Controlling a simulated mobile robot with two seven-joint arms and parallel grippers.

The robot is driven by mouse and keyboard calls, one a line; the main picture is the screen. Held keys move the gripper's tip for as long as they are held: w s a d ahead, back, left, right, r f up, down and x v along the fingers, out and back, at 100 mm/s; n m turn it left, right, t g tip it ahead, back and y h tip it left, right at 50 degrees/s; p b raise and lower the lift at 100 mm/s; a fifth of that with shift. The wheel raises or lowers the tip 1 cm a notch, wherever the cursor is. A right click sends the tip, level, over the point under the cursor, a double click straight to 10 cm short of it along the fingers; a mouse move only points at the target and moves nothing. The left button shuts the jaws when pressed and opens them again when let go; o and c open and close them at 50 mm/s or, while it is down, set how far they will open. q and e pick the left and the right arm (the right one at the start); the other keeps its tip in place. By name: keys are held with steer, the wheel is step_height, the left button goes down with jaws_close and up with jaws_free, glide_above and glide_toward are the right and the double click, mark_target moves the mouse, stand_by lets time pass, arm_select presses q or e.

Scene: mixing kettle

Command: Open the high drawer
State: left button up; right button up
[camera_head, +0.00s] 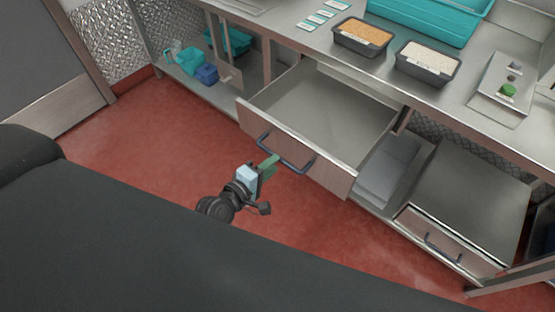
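The high drawer (322,108) is a wide metal drawer under the counter, pulled well out, and its inside looks empty. Its front panel (330,177) carries a dark bar handle (287,162). My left gripper (269,164) is in front of the panel, with its green fingertip area at the left part of the handle in the picture. Whether the fingers close around the bar or only lie beside it cannot be told. My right gripper is not in view.
A lower drawer unit (470,200) with its own handle (441,247) juts out at the right. The counter holds a tray of orange food (362,38), a tray of white food (428,61) and a teal bin (430,18). Red floor (150,150) is clear at the left.

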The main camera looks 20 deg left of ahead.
arm_select(q)
steer(key=v, duration=0.3)
steer(key=shift+s+r, duration=0.1)
steer(key=shift+s, duration=0.1)
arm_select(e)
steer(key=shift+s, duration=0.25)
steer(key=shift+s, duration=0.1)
